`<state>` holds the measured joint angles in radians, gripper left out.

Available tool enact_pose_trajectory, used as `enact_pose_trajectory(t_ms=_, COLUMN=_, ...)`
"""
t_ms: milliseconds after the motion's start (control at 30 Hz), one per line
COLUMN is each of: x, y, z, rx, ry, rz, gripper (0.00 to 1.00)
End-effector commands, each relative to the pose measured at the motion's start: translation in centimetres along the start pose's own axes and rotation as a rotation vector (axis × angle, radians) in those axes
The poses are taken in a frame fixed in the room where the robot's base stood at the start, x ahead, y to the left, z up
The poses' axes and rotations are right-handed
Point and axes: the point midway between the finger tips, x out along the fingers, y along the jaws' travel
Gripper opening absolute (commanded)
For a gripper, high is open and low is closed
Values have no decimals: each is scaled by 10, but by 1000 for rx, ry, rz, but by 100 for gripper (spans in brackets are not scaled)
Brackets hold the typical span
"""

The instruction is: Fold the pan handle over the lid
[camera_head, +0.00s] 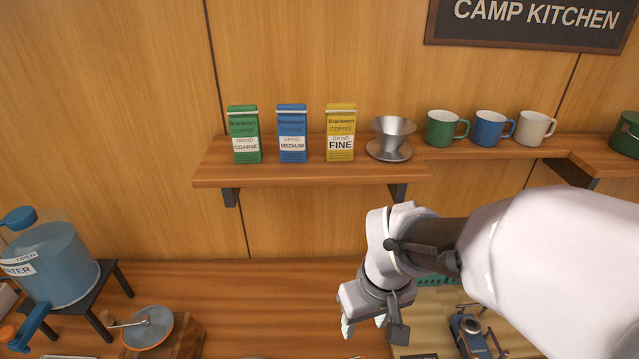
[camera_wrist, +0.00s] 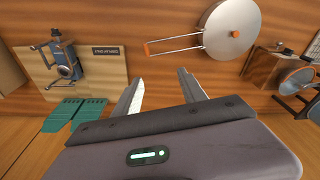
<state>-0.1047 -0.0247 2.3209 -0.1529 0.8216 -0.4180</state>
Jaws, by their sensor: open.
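The pan with its round silver lid (camera_wrist: 228,30) lies on the wooden counter at the top of the wrist view. A small orange knob sits on the lid. The wire handle (camera_wrist: 176,42) sticks out to the left of the pan, unfolded, and ends in an orange grip (camera_wrist: 147,48). My gripper (camera_wrist: 160,78) is open and empty, its fingers below the handle in the picture and apart from it. In the head view my gripper (camera_head: 364,326) hangs over the counter; the pan there is almost wholly out of the picture.
A small stove (camera_wrist: 64,61) stands on a board to the left in the wrist view, beside a green folded thing (camera_wrist: 76,113). A blue bowl (camera_head: 149,328) and water jug (camera_head: 52,264) stand left in the head view. A shelf (camera_head: 310,174) holds coffee packs and mugs.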

Motion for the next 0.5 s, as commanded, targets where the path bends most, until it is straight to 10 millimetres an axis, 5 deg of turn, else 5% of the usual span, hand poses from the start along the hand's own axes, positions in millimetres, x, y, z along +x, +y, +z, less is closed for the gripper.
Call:
enact_pose_trajectory(t_ms=33, x=30, y=0, z=18, rx=103, ry=72, rz=-6, gripper=49)
enact_pose_trajectory(t_ms=233, x=46, y=-11, z=77, rx=491, ry=298, rz=-89, gripper=49)
enact_pose_trajectory(t_ms=500, x=45, y=-20, z=100, rx=639, ry=380, rz=-145, gripper=36)
